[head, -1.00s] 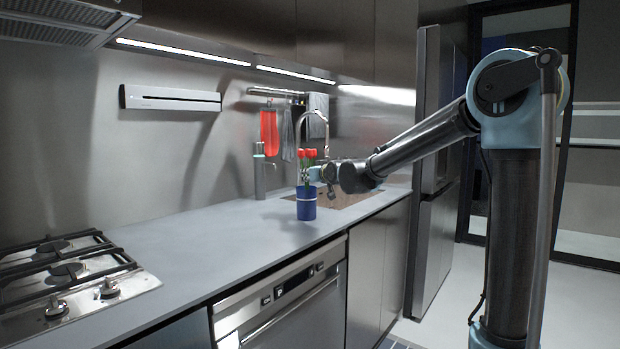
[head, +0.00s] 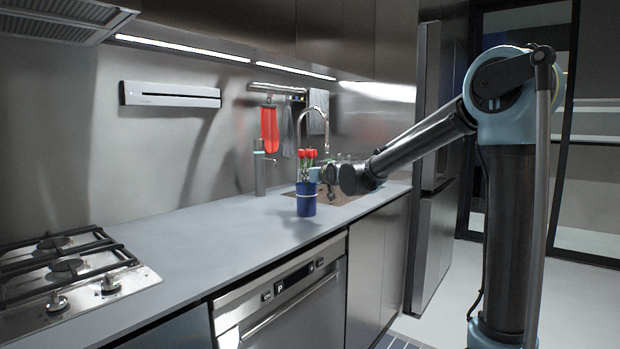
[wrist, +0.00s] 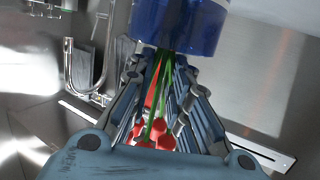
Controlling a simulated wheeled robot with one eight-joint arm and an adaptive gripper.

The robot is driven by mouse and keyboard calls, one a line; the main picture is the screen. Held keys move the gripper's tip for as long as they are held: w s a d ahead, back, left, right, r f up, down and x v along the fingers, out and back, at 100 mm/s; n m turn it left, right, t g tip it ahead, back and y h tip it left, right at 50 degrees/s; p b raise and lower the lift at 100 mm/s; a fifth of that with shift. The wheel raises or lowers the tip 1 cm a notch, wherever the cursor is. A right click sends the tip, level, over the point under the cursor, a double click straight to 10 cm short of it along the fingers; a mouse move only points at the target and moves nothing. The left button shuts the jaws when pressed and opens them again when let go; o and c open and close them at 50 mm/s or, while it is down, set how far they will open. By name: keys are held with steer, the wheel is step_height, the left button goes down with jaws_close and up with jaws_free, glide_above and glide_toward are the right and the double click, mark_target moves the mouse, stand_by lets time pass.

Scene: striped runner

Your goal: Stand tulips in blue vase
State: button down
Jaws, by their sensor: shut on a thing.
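The blue vase (head: 306,203) stands upright on the grey counter near its front edge, close to the sink; in the wrist view it fills the top middle (wrist: 180,22). The red tulips (head: 307,156) stand upright above the vase, and their green stems run down to its mouth. In the wrist view the tulips' red heads (wrist: 158,132) lie between the finger linkages. My gripper (head: 318,175) is shut on the stems just above the vase rim, coming from the right. How deep the stems reach inside the vase is hidden.
The sink and tall faucet (head: 313,112) are behind and right of the vase. A grey dispenser bottle (head: 260,172) stands at the wall. The gas hob (head: 70,272) is at the left. The counter (head: 200,240) between hob and vase is clear.

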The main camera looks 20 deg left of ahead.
steer(key=shift+f, duration=0.2)
steer(key=c, duration=1.4)
jaws_free()
steer(key=shift+v, duration=5.95)
steer(key=shift+w+d+f, duration=0.1)
steer(key=shift+d, duration=0.1)
